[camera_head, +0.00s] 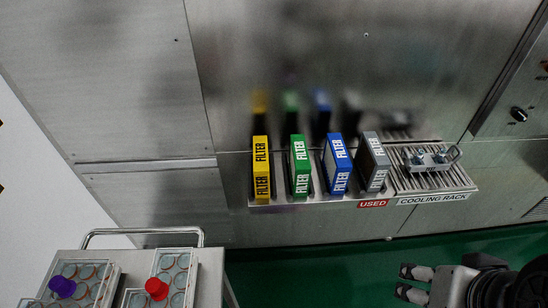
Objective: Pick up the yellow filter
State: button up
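The yellow filter (261,168) stands upright at the left end of a row of filters on a metal shelf. It has a black "FILTER" label on its top and front. My gripper (404,282) is at the lower right, low in front of the shelf and well apart from the yellow filter. Its two fingers point left and are spread with a gap between them. Nothing shows between them.
Right of the yellow filter stand a green filter (300,166), a blue filter (337,164) and a grey filter (374,161). A cooling rack (446,184) holds a metal fitting (431,158). A cart (212,275) with trays stands lower left. Green floor (310,270) is clear between.

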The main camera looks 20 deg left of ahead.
aim_at(261, 166)
jog(key=u, duration=1.25)
jog(key=i+l+u, duration=0.1)
jog(key=l, duration=0.25)
jog(key=i+l+u, duration=0.1)
jog(key=i+l, duration=0.2)
jog(key=i+l+u, duration=0.1)
jog(key=l, duration=0.4)
jog(key=i, duration=0.05)
